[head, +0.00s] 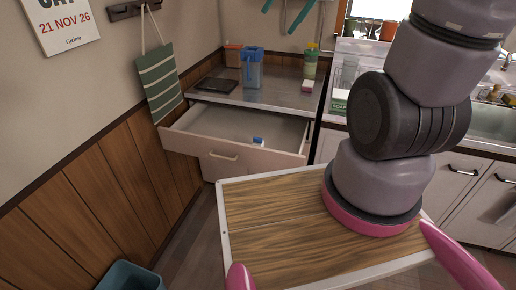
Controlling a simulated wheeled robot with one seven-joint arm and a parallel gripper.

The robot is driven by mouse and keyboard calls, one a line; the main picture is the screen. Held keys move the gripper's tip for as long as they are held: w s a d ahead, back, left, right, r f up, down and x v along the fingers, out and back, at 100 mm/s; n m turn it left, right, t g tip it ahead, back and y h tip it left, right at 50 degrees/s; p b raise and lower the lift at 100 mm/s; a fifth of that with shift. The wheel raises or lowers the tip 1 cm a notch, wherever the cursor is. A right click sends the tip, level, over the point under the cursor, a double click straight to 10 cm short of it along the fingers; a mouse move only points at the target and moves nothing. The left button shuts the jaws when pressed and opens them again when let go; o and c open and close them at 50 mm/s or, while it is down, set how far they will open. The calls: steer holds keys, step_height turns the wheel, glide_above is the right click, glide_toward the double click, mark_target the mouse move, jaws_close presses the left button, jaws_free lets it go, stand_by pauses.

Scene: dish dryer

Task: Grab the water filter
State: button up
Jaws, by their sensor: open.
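The water filter looks to be the clear blue pitcher (252,68) with a blue lid and handle. It stands upright on the counter (285,92) at the back, left of the picture's centre. An open drawer (235,145) juts out below it, toward me. My arm rises at the right and leaves the top of the picture. My gripper is not in view, so its place relative to the pitcher cannot be told.
A small blue and white item (258,141) lies in the open drawer. A dark flat item (216,85) lies left of the pitcher; a green bottle (311,62) stands right. A striped towel (158,82) hangs at left. A blue bin (130,276) stands at lower left.

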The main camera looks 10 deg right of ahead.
steer(key=w+f+m+g+y, duration=0.1)
steer(key=w+f+m+y, duration=0.25)
steer(key=w+f, duration=0.65)
steer(key=w+f+m+y, duration=0.2)
steer(key=w+f+m, duration=0.2)
steer(key=w+f, duration=0.55)
steer(key=m+t, duration=0.5)
steer(key=m, duration=0.4)
glide_toward(258, 142)
steer(key=shift+w+a+f, duration=0.4)
steer(key=shift+w+f, duration=0.1)
steer(key=shift+w, duration=0.1)
steer(key=shift+w+a+f, duration=0.45)
steer(key=shift+w+f, duration=0.05)
steer(key=shift+w, duration=0.1)
steer(key=x, duration=1)
steer(key=shift+a, duration=0.25)
jaws_close()
steer(key=shift+r, duration=0.1)
